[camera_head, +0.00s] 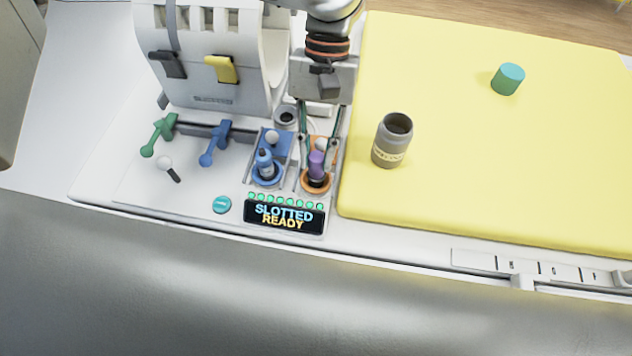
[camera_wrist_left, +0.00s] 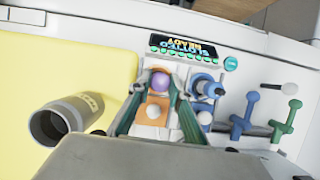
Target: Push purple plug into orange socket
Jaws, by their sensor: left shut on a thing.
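The purple plug (camera_head: 316,164) stands upright in the orange socket (camera_head: 315,185) on the white console, and its purple top also shows in the left wrist view (camera_wrist_left: 160,83). My left gripper (camera_head: 317,165) reaches down from above, with one finger on each side of the plug, shut on it. In the left wrist view, the fingertips (camera_wrist_left: 164,83) flank the purple top. The lower part of the plug is hidden inside the socket ring. My right gripper is not in view.
A blue plug (camera_head: 265,164) stands in a blue socket close left. A display (camera_head: 284,216) reads "SLOTTED READY". Green (camera_head: 158,134) and blue (camera_head: 215,142) levers stand further left. A grey jar (camera_head: 392,140) and teal cylinder (camera_head: 508,79) stand on the yellow pad (camera_head: 450,180).

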